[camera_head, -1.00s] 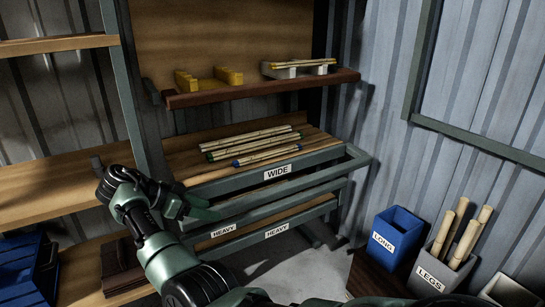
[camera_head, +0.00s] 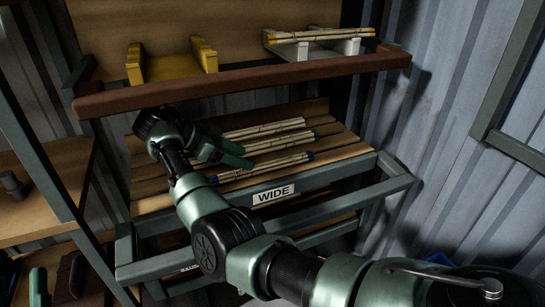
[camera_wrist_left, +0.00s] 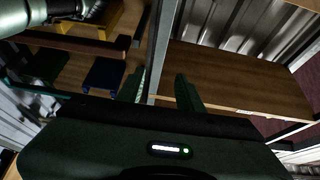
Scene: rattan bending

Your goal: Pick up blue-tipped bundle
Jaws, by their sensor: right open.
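The blue-tipped bundle (camera_head: 270,165) of pale sticks lies nearest the front on the slatted wooden shelf, above the WIDE label. Its left part is close to my right gripper and partly hidden. A green-tipped bundle (camera_head: 285,142) and another bundle (camera_head: 275,127) lie behind it. My right gripper (camera_head: 228,152) is open, over the left ends of the bundles; I cannot tell whether it touches any. My left gripper (camera_head: 38,285) barely shows at the lower left. In the left wrist view my left gripper (camera_wrist_left: 160,92) is open, with nothing between its fingers.
A brown-edged shelf (camera_head: 250,79) hangs above the bundles. It carries a yellow holder (camera_head: 205,55) and a white holder (camera_head: 350,46) with a bundle on it. A green metal rail (camera_head: 340,187) runs along the front. A corrugated wall (camera_head: 440,110) stands at right.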

